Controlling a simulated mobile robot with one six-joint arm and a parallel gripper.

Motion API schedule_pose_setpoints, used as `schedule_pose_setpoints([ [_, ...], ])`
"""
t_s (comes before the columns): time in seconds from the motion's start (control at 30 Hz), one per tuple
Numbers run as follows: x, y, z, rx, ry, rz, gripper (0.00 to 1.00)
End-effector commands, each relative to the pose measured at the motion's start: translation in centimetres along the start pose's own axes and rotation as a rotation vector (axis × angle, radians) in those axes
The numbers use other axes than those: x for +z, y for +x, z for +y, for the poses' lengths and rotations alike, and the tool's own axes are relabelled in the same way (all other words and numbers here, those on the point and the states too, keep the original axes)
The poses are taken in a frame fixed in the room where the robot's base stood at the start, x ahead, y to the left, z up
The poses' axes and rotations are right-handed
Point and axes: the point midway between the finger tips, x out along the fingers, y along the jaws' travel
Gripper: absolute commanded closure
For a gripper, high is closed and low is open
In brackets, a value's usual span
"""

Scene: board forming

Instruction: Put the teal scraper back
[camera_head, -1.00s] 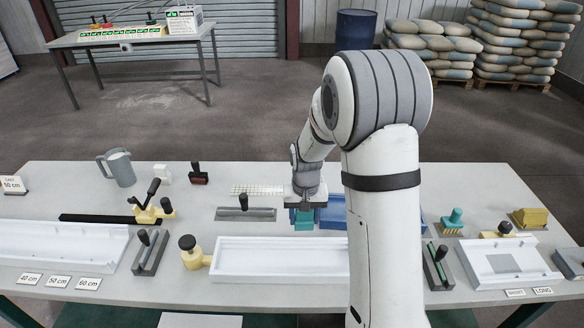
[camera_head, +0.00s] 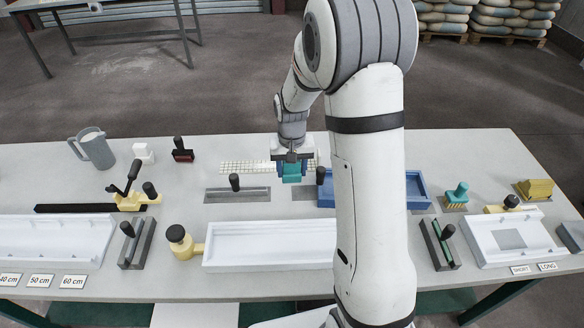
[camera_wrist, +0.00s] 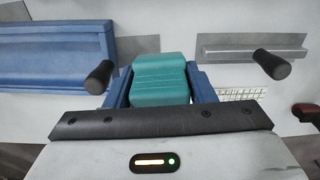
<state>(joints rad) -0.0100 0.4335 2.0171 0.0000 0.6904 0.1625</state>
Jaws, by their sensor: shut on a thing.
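The teal scraper (camera_head: 291,172) is a small teal block held in my gripper (camera_head: 291,160). In the wrist view the teal scraper (camera_wrist: 160,78) sits between the two blue fingers of my gripper (camera_wrist: 158,88), which touch its sides. Its lower end is hidden in the wrist view. In the head view it is over the middle of the table, between two black-handled grey tools; whether it touches the table I cannot tell.
Left of it is a grey float (camera_head: 225,195) with an upright black handle; right is a blue tray (camera_head: 418,204), partly behind my arm. A white grid (camera_head: 240,167) lies behind. A white mould (camera_head: 265,262) is in front. A teal brush (camera_head: 457,190) stands right.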

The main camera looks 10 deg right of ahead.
Motion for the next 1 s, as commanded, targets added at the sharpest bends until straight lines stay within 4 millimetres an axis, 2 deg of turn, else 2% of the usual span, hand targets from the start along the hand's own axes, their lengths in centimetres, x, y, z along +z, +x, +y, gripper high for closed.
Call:
schedule_pose_setpoints([
  [0.7,0.0,6.8,0.1,0.0,0.001,0.0,0.76],
  [1.0,0.0,8.0,0.1,0.0,0.001,0.0,0.76],
])
